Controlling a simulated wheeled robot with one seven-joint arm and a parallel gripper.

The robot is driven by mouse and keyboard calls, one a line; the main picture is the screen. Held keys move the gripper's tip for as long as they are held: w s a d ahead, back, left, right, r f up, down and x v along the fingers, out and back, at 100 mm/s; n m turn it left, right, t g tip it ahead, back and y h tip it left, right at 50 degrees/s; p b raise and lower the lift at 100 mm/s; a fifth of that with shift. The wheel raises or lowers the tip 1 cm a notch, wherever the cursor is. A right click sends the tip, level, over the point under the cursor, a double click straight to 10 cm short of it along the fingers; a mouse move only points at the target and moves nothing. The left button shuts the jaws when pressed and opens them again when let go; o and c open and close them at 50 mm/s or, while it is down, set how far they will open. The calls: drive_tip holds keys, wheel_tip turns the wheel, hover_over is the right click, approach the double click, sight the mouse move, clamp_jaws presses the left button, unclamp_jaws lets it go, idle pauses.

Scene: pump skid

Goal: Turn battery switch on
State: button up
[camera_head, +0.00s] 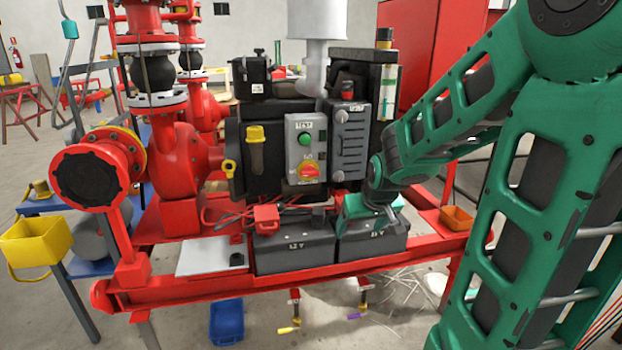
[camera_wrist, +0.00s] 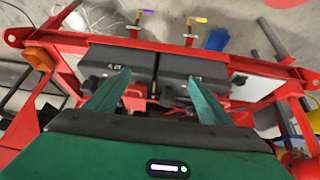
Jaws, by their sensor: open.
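Two dark batteries marked 12 V sit side by side on the red skid: the left one (camera_head: 295,253) and the right one (camera_head: 372,246). A grey control box (camera_head: 305,148) above them carries a green button and a red-and-yellow rotary knob (camera_head: 308,171). A red part (camera_head: 266,214) stands at the left battery's top. I cannot tell which of these is the battery switch. My gripper (camera_head: 376,212) is low over the right battery. In the wrist view its two fingers are spread (camera_wrist: 157,86), with nothing visibly held, and the batteries show beyond them (camera_wrist: 190,68).
Red pump pipework (camera_head: 180,165) stands left of the control box. A light plate (camera_head: 210,256) lies left of the batteries.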

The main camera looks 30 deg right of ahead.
drive_tip(key=w+d+f+n+t, duration=0.15)
drive_tip(key=w+t, duration=0.35)
drive_tip(key=w, duration=1.2)
drive_tip(key=m+t+h, duration=0.1)
drive_tip(key=t+h, duration=0.2)
drive_tip(key=t, duration=0.3)
approach(311, 174)
drive_tip(key=shift+s+a+f, duration=0.15)
drive_tip(key=shift+s, duration=0.25)
drive_tip(key=shift+s+a+f, duration=0.15)
drive_tip(key=shift+s, duration=0.25)
drive_tip(key=shift+w+d+t, duration=0.15)
drive_tip(key=shift+w+t, duration=0.15)
drive_tip(key=shift+w, duration=0.05)
drive_tip(key=x, duration=1)
drive_tip(key=shift+c, duration=0.3)
